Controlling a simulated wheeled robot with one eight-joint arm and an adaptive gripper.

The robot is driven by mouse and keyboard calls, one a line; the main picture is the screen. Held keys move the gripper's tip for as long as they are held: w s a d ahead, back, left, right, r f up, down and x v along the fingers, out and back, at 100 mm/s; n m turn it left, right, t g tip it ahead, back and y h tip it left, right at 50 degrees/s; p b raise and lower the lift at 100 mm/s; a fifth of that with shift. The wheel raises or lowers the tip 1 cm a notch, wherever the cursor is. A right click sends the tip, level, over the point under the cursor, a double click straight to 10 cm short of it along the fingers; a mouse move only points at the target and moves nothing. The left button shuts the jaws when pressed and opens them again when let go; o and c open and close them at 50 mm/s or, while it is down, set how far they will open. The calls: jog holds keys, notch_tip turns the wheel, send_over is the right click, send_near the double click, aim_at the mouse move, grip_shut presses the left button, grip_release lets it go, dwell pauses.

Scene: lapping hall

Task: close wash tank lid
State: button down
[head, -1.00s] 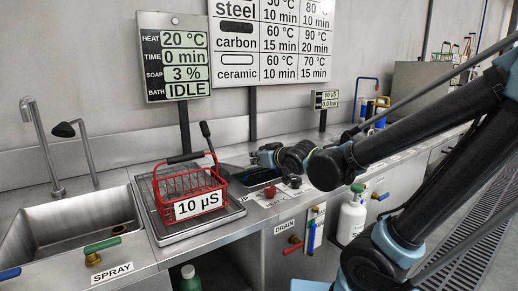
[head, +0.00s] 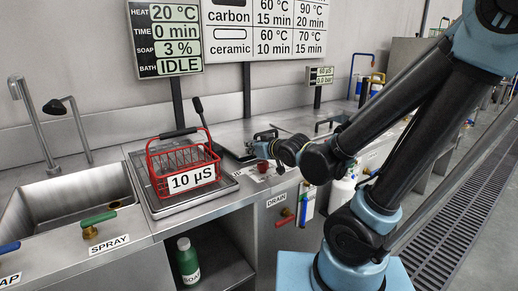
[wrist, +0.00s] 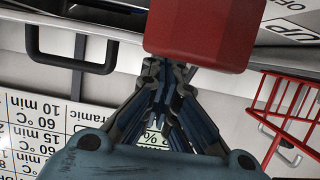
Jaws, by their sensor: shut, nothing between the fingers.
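My gripper (head: 263,142) is low over the counter behind the control panel, to the right of the red basket. In the wrist view my gripper (wrist: 160,88) is shut, with nothing between its fingertips. The dark opening of the wash tank (head: 233,150) shows only as a strip between the basket and my gripper; my arm hides much of that area. A black bar handle (head: 329,121) stands right of my gripper, and a similar handle shows in the wrist view (wrist: 75,62). I cannot tell whether it belongs to the lid, or clearly see the lid's position.
The red wire basket (head: 183,165) marked 10 µS stands on a metal tray (head: 226,188) left of my gripper. A black lever (head: 200,112) rises behind it. A red block (wrist: 200,35) is close to the fingers in the wrist view. The sink (head: 75,195) is further left.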

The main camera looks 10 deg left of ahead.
jog(key=shift+r, duration=0.2)
jog(key=shift+d+f+v, duration=0.15)
jog(key=shift+f+v, duration=0.15)
jog(key=shift+v, duration=1.2)
jog(key=shift+d+f+v, duration=0.15)
jog(key=shift+f+v, duration=0.2)
jog(key=shift+v, duration=1.1)
jog(key=shift+d+f+v, duration=0.15)
jog(key=shift+f+v, duration=0.15)
jog(key=shift+v, duration=1.2)
jog(key=shift+w, duration=0.1)
